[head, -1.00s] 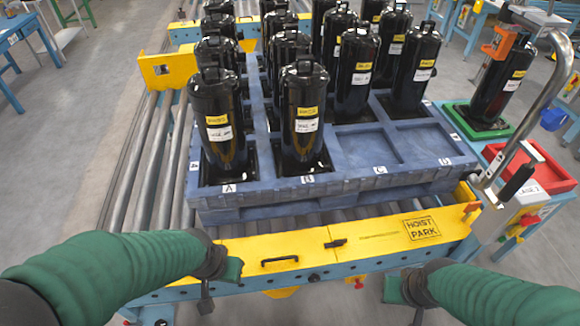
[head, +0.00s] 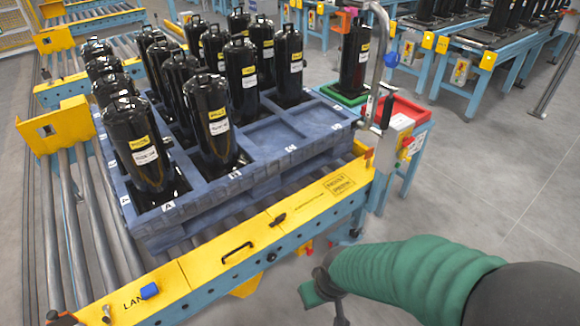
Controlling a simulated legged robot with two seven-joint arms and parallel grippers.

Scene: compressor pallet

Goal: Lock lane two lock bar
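The yellow front bar (head: 215,262) runs along the near edge of the roller lane, in front of the blue pallet (head: 262,180). It has a black handle (head: 237,252) and a small dark latch-like part (head: 278,219); I cannot tell whether it is locked. Its left end carries lettering starting "LAN", partly cut off, next to a blue block (head: 150,291). My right gripper (head: 338,312) hangs low at the bottom, apart from the bar on its near right side; its fingers are partly cut off, so its opening is unclear. My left gripper is not in view.
Several black compressors (head: 210,122) stand on the pallet. A curved metal post (head: 380,60) rises at the bar's right end, beside a red tray (head: 395,115) and a green tray (head: 345,96) with one compressor.

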